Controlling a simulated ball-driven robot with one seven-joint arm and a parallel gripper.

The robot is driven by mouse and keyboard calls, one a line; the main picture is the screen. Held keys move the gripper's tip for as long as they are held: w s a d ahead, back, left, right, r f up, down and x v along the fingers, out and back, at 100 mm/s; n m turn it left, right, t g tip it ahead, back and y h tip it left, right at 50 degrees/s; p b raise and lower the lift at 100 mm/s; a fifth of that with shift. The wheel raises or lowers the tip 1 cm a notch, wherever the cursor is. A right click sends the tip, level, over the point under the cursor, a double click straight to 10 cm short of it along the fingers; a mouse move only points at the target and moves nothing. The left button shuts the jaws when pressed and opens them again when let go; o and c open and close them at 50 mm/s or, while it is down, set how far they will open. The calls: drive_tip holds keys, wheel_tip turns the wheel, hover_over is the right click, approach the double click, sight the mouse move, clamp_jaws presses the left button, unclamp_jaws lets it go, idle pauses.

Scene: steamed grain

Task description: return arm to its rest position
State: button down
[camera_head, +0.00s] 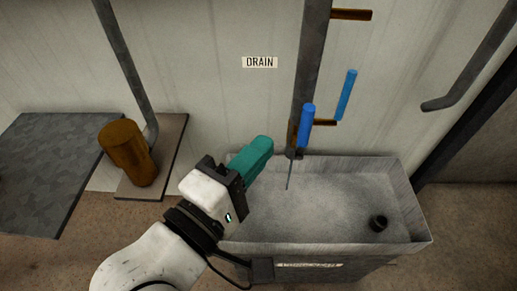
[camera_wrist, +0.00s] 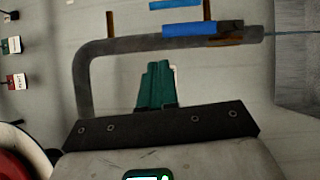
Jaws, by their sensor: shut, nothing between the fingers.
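My white arm reaches up from the bottom of the head view. My gripper (camera_head: 262,146) has teal fingers, closed together and empty. In the head view it overlaps the back left corner of the grey trough (camera_head: 415,205). I cannot tell its exact height above the rim. In the wrist view the closed gripper (camera_wrist: 158,72) points toward the pale wall, with a grey bent pipe (camera_wrist: 83,85) beyond it.
Two blue handles (camera_head: 307,126) (camera_head: 347,95) sit by a vertical pipe (camera_head: 312,55) behind the trough. A DRAIN sign (camera_head: 260,62) is on the wall.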

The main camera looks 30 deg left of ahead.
drive_tip(key=shift+s, duration=0.4)
drive_tip(key=shift+s+a, duration=0.1)
